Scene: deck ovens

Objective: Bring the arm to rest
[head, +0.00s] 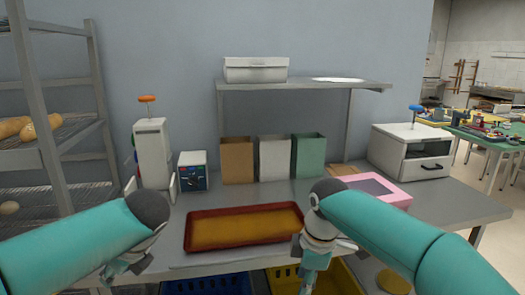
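My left arm comes in from the left edge, and its gripper (125,266) hangs low in front of the bench, left of the red tray. My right arm comes in from the lower right, and its gripper (310,276) points down at the bench's front edge, by the tray's right corner. The fingers of both are small and partly hidden by my wrists, so I cannot tell open from shut. I see nothing held in either one.
A red tray (200,246) with a brown-yellow inside lies on the bench (455,204). Behind it stand brown (237,160), white (274,160) and green (308,156) boxes. A pink-framed item (395,197) and a white oven (410,150) are right. Blue (205,287) and yellow (340,278) crates sit below.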

